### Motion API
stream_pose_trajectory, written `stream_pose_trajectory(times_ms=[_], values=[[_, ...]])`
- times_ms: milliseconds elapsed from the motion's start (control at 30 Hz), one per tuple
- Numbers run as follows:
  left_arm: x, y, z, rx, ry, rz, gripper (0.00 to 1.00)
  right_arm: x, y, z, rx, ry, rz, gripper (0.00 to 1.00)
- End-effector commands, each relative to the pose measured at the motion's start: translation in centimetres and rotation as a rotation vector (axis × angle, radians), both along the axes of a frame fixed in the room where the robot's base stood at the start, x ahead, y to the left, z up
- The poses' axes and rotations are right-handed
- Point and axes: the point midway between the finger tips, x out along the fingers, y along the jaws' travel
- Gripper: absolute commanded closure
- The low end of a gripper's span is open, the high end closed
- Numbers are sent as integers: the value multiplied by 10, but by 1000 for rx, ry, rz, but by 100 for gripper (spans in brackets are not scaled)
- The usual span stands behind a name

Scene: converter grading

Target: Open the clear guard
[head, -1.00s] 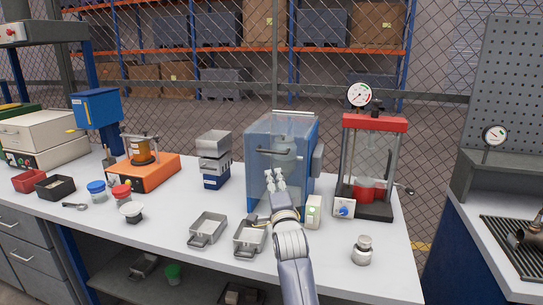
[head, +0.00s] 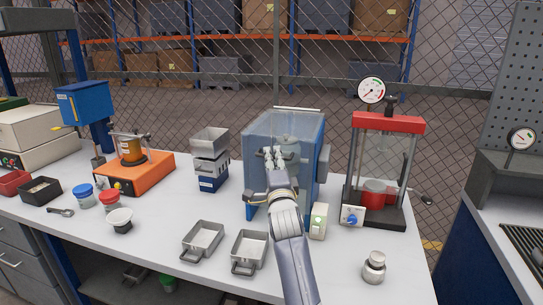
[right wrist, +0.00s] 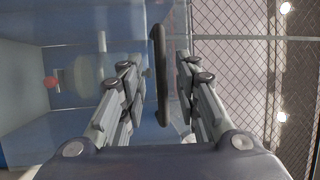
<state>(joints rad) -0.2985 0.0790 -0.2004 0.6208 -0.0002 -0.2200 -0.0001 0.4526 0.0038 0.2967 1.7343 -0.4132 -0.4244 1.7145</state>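The clear guard (head: 258,162) is the see-through front of a blue box-shaped machine in the middle of the bench; it looks closed. My right gripper (head: 274,154) is in front of it at handle height and hides most of the handle in the head view. In the right wrist view, the dark handle bar (right wrist: 158,75) stands between the two spread fingers of my right gripper (right wrist: 160,88), with gaps on both sides. The guard's clear panel (right wrist: 115,25) fills the left of that view. My left gripper is not in view.
A small box with a green button (head: 318,221) stands right of my forearm. Two metal trays (head: 202,241) lie in front. A red-topped press (head: 388,123) stands to the right, a hopper unit (head: 210,160) to the left. A metal weight (head: 374,267) stands near the front edge.

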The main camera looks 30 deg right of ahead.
Motion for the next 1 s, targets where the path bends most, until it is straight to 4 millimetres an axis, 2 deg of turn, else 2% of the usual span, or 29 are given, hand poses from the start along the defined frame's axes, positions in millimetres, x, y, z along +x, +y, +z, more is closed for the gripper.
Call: stream_pose_trajectory(times_ms=[267, 400, 767, 1000], values=[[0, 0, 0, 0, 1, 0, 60, 0, 0, 0, 0, 0, 0, 70], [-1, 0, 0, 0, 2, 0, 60, 0, 0, 0, 0, 1, 0, 100], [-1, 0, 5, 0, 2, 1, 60, 1, 0, 6, 8, 5, -1, 100], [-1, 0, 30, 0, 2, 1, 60, 12, 1, 38, 62, 45, 0, 100]])
